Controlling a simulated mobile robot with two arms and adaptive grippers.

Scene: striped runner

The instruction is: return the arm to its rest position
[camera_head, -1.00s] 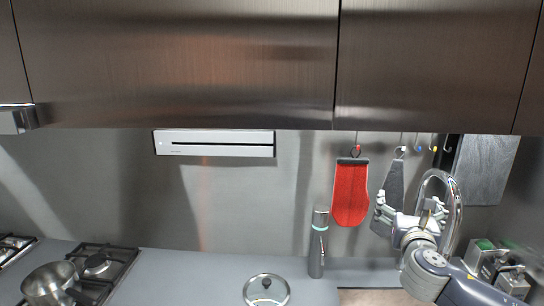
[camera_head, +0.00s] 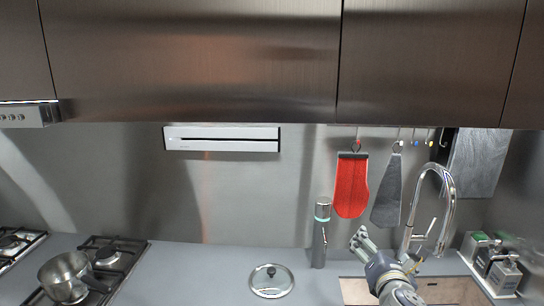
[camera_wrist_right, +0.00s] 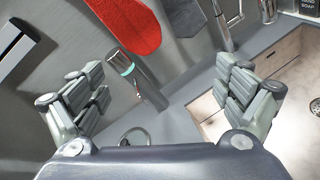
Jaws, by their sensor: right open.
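My right gripper (camera_head: 362,240) is at the lower right in the head view, in front of the sink area and left of the tap. In the right wrist view its two fingers (camera_wrist_right: 160,98) stand wide apart with nothing between them. My left gripper is in neither view.
A tall grey bottle (camera_head: 319,236) and a glass lid (camera_head: 271,280) are on the counter (camera_head: 200,270) left of the gripper. The curved tap (camera_head: 447,205) and a soap caddy (camera_head: 497,265) are to the right. A pot (camera_head: 64,277) sits on the hob at left. Cabinets hang above.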

